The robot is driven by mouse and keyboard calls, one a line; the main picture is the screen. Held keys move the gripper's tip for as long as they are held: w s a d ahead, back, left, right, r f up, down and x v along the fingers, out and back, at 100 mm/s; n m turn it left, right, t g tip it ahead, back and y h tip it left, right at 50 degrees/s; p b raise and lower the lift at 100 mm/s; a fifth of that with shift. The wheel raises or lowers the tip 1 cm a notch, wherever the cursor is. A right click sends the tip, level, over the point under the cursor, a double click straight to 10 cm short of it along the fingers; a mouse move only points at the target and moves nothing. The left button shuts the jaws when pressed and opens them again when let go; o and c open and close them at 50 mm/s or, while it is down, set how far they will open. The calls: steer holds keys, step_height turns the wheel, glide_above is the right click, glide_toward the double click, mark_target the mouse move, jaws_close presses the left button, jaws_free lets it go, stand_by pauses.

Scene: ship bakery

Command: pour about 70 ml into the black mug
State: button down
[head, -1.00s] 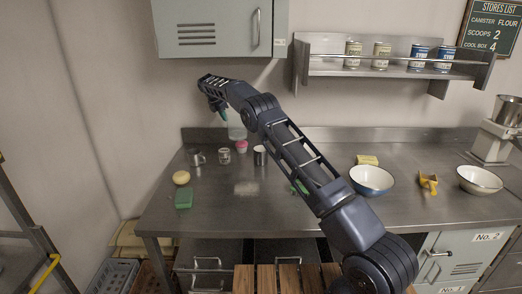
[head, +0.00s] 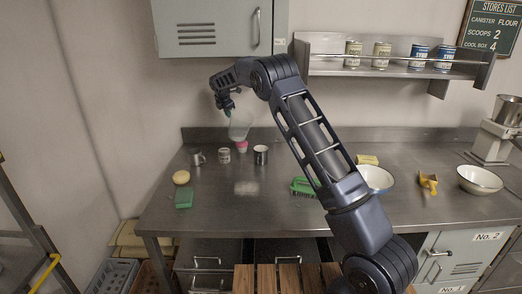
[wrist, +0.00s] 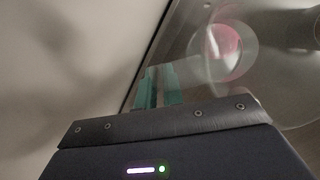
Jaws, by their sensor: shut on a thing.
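My gripper (head: 227,108) is shut on a clear jug (head: 240,127), held above the back of the counter. The jug looks tilted in the head view. In the wrist view the teal fingers (wrist: 158,88) show beside the jug's round clear wall (wrist: 222,52), with pink seen through it. How much the jug holds cannot be told, and no stream is visible. A dark mug (head: 261,156) with a bright patch, seemingly the black mug, stands upright on the counter, right of and below the jug. Its inside is too small to read.
A pink cup (head: 242,147), a pale printed mug (head: 224,156) and a grey mug (head: 197,157) stand near the dark mug. A green sponge (head: 184,199) and a yellow round thing (head: 181,177) lie left. A wall cabinet (head: 215,30) hangs above my gripper. Bowls (head: 480,180) stand right.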

mark_target(235, 110)
steer(key=s+d+r+t+y, duration=0.2)
steer(key=d, duration=0.1)
steer(key=shift+s+r+m, duration=0.15)
steer(key=shift+s+m, duration=0.15)
steer(key=shift+s, duration=0.1)
steer(key=shift+s+d+r+m+t+y, duration=0.3)
steer(key=shift+s+d+r+t+y, duration=0.15)
steer(key=shift+s+d+t+y, duration=0.45)
steer(key=shift+s+d+r+m+t+y, duration=0.15)
steer(key=shift+s+d+t+y, duration=0.15)
steer(key=shift+s+d+t, duration=0.15)
steer(key=shift+s+d+r+m+t+y, duration=0.1)
steer(key=shift+s+d+m+t+y, duration=0.15)
steer(key=shift+t, duration=0.3)
steer(key=shift+s+d+t+y, duration=0.2)
steer(key=shift+d+t+y, duration=0.05)
steer(key=shift+d+t, duration=0.05)
steer(key=shift+s+d+t+y, duration=0.3)
steer(key=shift+s+d, duration=0.1)
steer(key=shift+s+d+r+m+t+p, duration=0.3)
steer(key=shift+s+d+t+p, duration=0.1)
steer(key=shift+s+d, duration=0.2)
